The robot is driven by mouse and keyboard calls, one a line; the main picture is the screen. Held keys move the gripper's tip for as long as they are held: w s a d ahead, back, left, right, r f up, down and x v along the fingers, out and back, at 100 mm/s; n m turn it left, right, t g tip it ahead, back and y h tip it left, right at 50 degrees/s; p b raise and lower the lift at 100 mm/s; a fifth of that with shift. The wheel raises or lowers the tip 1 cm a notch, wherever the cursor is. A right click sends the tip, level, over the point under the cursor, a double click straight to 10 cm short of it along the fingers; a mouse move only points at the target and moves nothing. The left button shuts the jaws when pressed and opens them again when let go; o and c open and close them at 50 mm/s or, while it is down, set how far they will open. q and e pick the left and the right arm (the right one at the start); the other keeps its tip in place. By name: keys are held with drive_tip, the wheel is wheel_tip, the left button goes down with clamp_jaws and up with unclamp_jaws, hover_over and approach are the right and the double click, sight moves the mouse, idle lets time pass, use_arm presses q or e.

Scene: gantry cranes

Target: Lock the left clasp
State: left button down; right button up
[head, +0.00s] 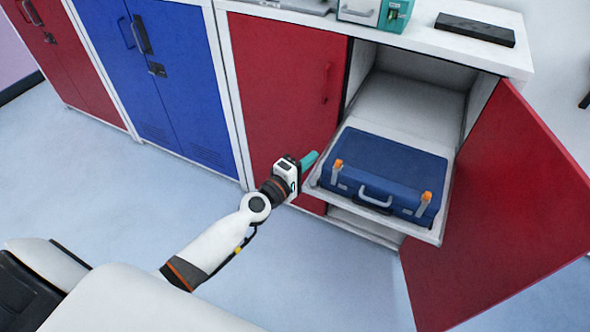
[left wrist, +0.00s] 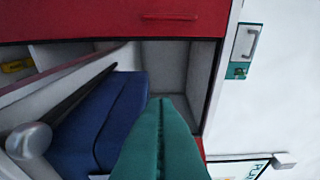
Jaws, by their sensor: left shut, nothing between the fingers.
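A blue case (head: 385,168) lies flat on a pulled-out white shelf (head: 328,196), its handle (head: 375,201) facing front. The left clasp (head: 338,166) and the right clasp (head: 426,197) have orange tips standing up at the case's front edge. My left gripper (head: 310,160) has teal fingers shut and empty, just left of the left clasp and apart from it. In the left wrist view the shut fingers (left wrist: 160,140) point toward the cabinet, with the blue case (left wrist: 90,125) beside them. I cannot make out the clasps there. My right gripper is not in view.
The red cabinet door (head: 500,205) stands open to the right of the shelf. A closed red door (head: 280,90) is behind my left gripper. A black item (head: 474,29) and a teal-and-white box (head: 375,12) sit on the cabinet top. The floor in front is clear.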

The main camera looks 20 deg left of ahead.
sight(338, 164)
use_arm(q)
drive_tip(key=d+p, duration=0.1)
drive_tip(key=d, duration=0.3)
